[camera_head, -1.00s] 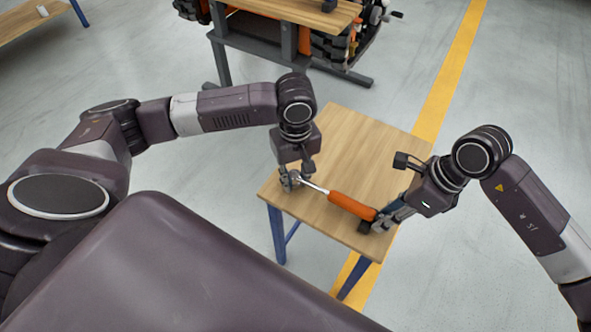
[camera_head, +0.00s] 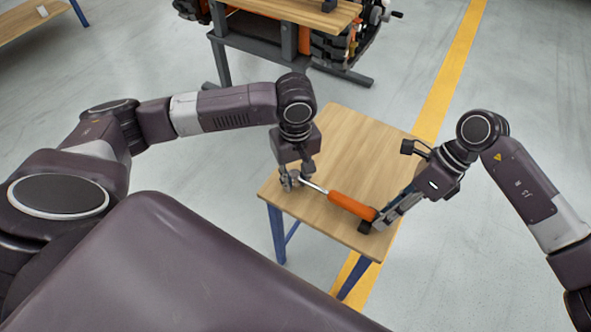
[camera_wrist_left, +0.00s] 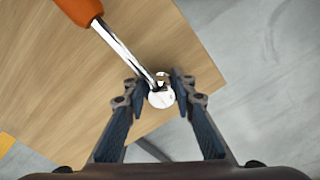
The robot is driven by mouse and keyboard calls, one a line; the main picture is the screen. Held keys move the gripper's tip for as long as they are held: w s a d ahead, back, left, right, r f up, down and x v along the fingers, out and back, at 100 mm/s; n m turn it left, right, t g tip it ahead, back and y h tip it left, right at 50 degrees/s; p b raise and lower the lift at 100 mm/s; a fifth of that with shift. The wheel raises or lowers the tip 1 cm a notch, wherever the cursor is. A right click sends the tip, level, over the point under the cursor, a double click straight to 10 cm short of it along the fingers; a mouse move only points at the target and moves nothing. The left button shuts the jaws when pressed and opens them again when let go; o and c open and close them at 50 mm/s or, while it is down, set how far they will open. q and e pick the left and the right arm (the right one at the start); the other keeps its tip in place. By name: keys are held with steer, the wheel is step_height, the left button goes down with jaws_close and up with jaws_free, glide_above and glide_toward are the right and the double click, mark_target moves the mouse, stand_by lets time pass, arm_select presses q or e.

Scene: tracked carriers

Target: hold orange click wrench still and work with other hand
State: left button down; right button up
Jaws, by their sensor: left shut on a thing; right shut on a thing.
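The orange click wrench (camera_head: 349,205) lies across the small wooden table (camera_head: 365,150), its orange handle toward the right and its silver shaft and head toward the left. In the left wrist view its silver head (camera_wrist_left: 160,98) sits between the two fingers of my left gripper (camera_wrist_left: 162,84). My left gripper (camera_head: 292,181) is shut on that head end near the table's left corner. My right gripper (camera_head: 375,222) is shut on the far end of the orange handle near the table's front right edge. Its fingers partly hide that end.
The table is small with blue legs, and its back part is bare. A larger workbench (camera_head: 290,10) with orange and black machinery stands behind. Another wooden table (camera_head: 30,22) is at the top left. Grey floor with a yellow stripe (camera_head: 452,75) lies around.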

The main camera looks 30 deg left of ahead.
steer(key=shift+w+r, duration=0.1)
steer(key=shift+w, duration=0.05)
steer(key=shift+w+g, duration=0.15)
steer(key=shift+g, duration=0.95)
steer(key=shift+f, duration=0.2)
steer(key=o, duration=0.7)
steer(key=shift+o, duration=0.2)
steer(key=shift+v, duration=2.5)
